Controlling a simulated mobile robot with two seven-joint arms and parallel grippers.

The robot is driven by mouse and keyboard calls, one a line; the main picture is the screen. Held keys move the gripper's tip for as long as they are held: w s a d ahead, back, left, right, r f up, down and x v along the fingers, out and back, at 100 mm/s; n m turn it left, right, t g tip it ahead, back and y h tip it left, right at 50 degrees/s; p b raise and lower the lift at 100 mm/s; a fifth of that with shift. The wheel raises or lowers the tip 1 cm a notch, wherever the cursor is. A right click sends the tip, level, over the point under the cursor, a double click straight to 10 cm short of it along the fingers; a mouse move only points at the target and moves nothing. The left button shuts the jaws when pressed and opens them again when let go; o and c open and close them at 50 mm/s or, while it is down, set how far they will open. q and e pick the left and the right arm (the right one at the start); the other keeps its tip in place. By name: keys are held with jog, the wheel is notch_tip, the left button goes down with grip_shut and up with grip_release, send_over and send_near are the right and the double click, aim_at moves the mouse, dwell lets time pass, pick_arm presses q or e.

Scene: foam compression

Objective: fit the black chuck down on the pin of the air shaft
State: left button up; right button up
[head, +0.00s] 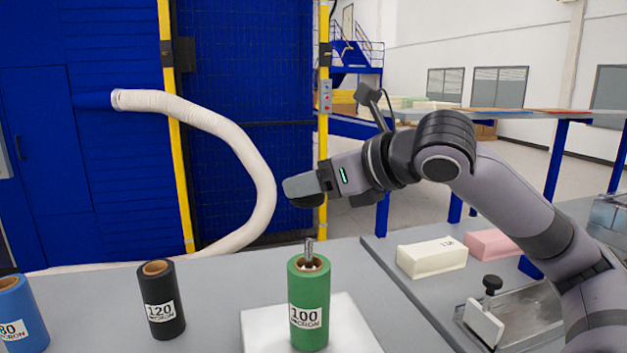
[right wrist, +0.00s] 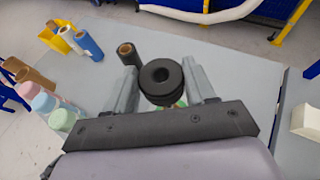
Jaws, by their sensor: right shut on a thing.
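My right gripper (head: 300,188) is shut on the black chuck (head: 307,201), a thick ring with a centre hole. In the right wrist view the chuck (right wrist: 161,84) sits between the two grey fingers. The metal pin of the air shaft (head: 309,246) stands upright out of the core of the green 100 micron roll (head: 309,290). The chuck hangs above the pin, apart from it, with a clear gap in the head view. In the right wrist view the chuck hides the pin, and only a little green shows below it. My left gripper is not in view.
The green roll stands on a white plate (head: 258,325). A black 120 micron roll (head: 161,300) and a blue roll (head: 20,315) stand to the left. Cream (head: 432,258) and pink (head: 490,243) blocks and a metal fixture (head: 515,320) lie right. A white hose (head: 258,180) hangs behind.

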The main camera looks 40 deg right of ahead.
aim_at(312, 246)
jog(key=shift+s+f+b, duration=0.1)
jog(key=shift+f+b, duration=0.25)
jog(key=shift+f, duration=0.1)
notch_tip(312, 246, down, 3)
jog(key=b, duration=0.2)
jog(key=shift+f+b, duration=0.2)
jog(key=shift+b, duration=0.2)
jog(key=shift+f+b, duration=0.35)
jog(key=shift+b, duration=0.2)
jog(key=shift+f, duration=0.15)
dwell(0.5)
jog(key=shift+f+b, duration=1.85)
jog(key=shift+b, duration=0.2)
jog(key=shift+f, duration=0.1)
jog(key=shift+f+b, duration=0.7)
jog(key=shift+b, duration=0.1)
